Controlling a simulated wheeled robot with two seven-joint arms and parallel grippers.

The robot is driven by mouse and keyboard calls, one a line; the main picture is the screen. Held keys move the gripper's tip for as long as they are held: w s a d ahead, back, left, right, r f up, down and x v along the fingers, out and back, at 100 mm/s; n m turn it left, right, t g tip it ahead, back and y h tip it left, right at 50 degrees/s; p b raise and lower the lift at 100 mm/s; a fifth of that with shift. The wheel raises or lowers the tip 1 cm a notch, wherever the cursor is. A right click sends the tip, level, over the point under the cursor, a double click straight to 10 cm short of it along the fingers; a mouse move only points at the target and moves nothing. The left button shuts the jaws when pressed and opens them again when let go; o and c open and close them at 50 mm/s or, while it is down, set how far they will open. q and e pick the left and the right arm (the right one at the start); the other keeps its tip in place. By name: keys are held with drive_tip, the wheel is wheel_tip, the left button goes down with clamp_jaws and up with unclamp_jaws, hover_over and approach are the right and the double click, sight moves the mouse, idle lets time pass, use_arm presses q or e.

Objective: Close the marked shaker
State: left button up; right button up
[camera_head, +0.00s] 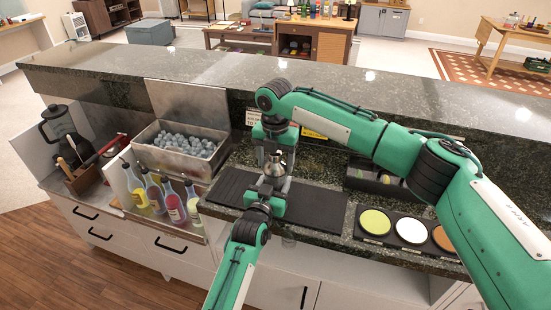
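A metal shaker (275,165) stands over the black bar mat (318,205), largely hidden by my two grippers. My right gripper (275,150) points down from above at the shaker's top. Its fingers are at the upper part, but I cannot tell whether they hold a cap. My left gripper (272,187) reaches in from the front, low, at the shaker's lower body. Its fingers show on both sides of the metal, but their contact is not clear. Any mark on the shaker is too small to make out.
An ice bin (170,160), several bottles (175,203) in a rail and a dark blender (62,132) stand left. Rimming dishes (411,230) and a black caddy (372,180) are right. The raised stone ledge (215,70) runs behind.

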drive_tip(key=o, duration=0.4)
drive_tip(key=shift+c, duration=0.2)
drive_tip(key=shift+r, duration=0.15)
wheel_tip(320, 180, up, 12)
drive_tip(key=shift+f, duration=0.15)
use_arm(q)
drive_tip(key=o, duration=1.5)
drive_tip(key=shift+c, duration=0.2)
